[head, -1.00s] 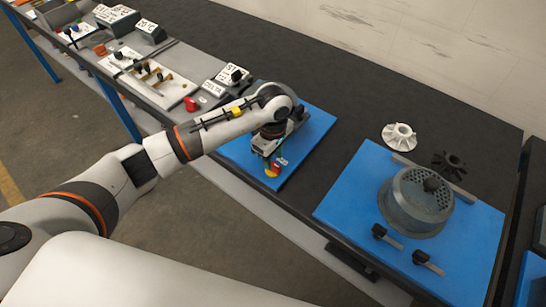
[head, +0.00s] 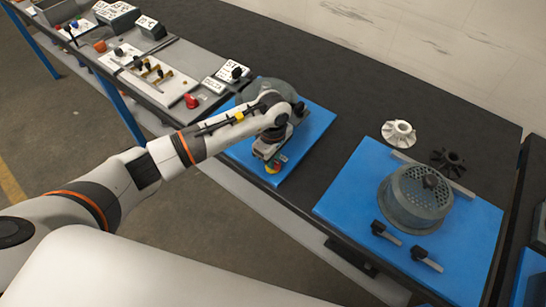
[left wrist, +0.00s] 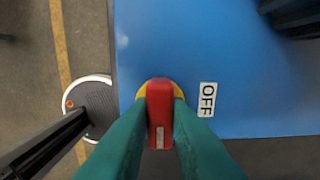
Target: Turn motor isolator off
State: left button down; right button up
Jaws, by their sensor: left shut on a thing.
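The motor isolator is a red handle (left wrist: 160,112) on a yellow round base (left wrist: 142,92), set on a blue board (left wrist: 215,40). A white label reading OFF (left wrist: 207,99) lies to the right of the handle in the left wrist view. My left gripper (left wrist: 160,135) is shut on the red handle, with its green fingers on both sides. In the head view my left gripper (head: 274,160) is over the front corner of the left blue board (head: 312,135), with the yellow base just under it. My right gripper is not in view.
A second blue board (head: 340,205) on the right holds a grey perforated housing (head: 415,198) and two black-knobbed levers. A white fan wheel (head: 398,133) and a black one (head: 447,162) lie behind it. Labelled parts and a white panel (head: 150,80) stand at left.

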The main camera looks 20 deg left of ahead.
pick_arm(q)
jog(key=n+b, duration=0.3)
jog(key=n, duration=0.1)
jog(key=shift+f, duration=0.15)
jog(key=n+b, duration=0.2)
jog(key=n, duration=0.1)
jog(key=shift+n, duration=0.4)
jog(key=n+b, duration=0.2)
jog(key=n, duration=0.1)
jog(key=shift+n, duration=0.4)
jog(key=n+b, duration=0.1)
jog(key=n, duration=0.2)
jog(key=shift+b, duration=0.3)
jog(key=shift+r+n+b, duration=0.2)
jog(key=shift+n+b, duration=0.3)
jog(key=shift+n, duration=1.1)
jog(key=shift+w, duration=0.1)
jog(key=c, duration=1.4)
grip_release()
